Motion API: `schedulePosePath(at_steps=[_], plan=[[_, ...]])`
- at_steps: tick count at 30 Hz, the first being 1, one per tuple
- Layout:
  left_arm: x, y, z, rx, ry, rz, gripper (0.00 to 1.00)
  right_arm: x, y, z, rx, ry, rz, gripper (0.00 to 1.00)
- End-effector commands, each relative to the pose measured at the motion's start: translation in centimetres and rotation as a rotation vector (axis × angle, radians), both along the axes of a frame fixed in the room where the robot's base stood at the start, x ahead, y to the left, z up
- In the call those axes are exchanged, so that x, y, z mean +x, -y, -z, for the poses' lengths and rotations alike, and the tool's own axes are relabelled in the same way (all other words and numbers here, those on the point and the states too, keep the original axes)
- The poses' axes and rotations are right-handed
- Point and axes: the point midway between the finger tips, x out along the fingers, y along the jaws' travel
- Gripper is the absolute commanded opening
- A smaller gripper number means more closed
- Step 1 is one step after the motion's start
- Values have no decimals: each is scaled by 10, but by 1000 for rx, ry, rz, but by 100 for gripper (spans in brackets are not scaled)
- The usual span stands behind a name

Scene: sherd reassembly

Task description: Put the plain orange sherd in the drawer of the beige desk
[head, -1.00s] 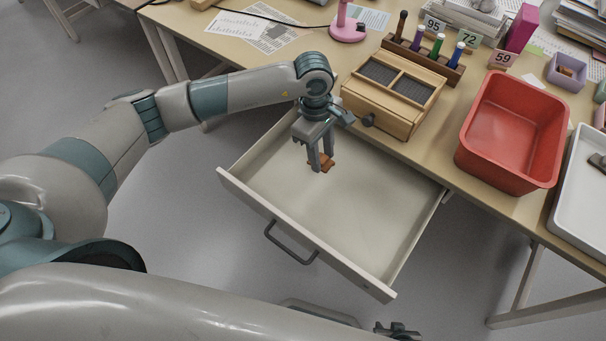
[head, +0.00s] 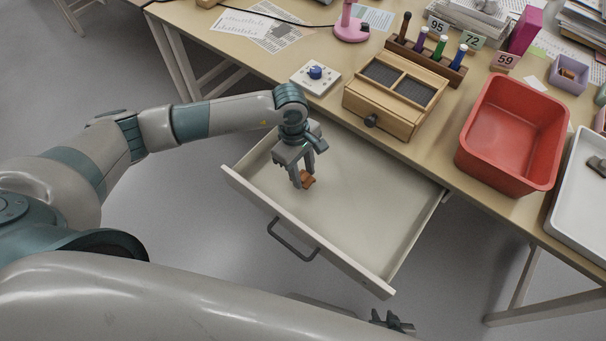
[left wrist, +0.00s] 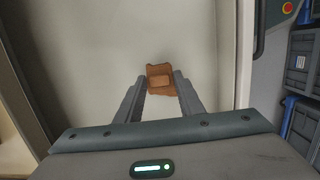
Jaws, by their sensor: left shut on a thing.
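The plain orange sherd (head: 307,179) is between the fingertips of my left gripper (head: 303,184), which is shut on it. It also shows in the left wrist view (left wrist: 160,79), held at the fingertips over the pale drawer floor. The open drawer (head: 365,215) juts out from the beige desk (head: 420,147). The sherd is within the drawer's outline, toward its left side; I cannot tell whether it touches the floor. The drawer floor is otherwise bare. My right gripper (head: 393,323) shows only partly at the bottom edge, dark and small.
On the desk stand a wooden box (head: 395,95) with a dark knob, a white dial box (head: 315,75), a red bin (head: 512,135), a white tray (head: 585,190), a pen rack (head: 425,60) and a pink lamp base (head: 351,28). The drawer's front wall has a dark handle (head: 292,240).

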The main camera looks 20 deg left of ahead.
Motion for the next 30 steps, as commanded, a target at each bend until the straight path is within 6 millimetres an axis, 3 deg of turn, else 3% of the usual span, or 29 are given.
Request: schedulePosePath(at_steps=[6,19,20,22,30], plan=[[0,0,20,0,-1,-1,12,4,-7,-3,12,33,-8,31],[0,0,24,0,0,0,12,3,-7,1,9,23,-7,31],[0,0,24,0,0,0,37,3,-6,0,9,20,-6,31],[0,0,23,0,0,0,53,3,-5,-1,7,15,-4,31],[0,0,23,0,0,0,53,3,-4,-1,6,16,-1,31]])
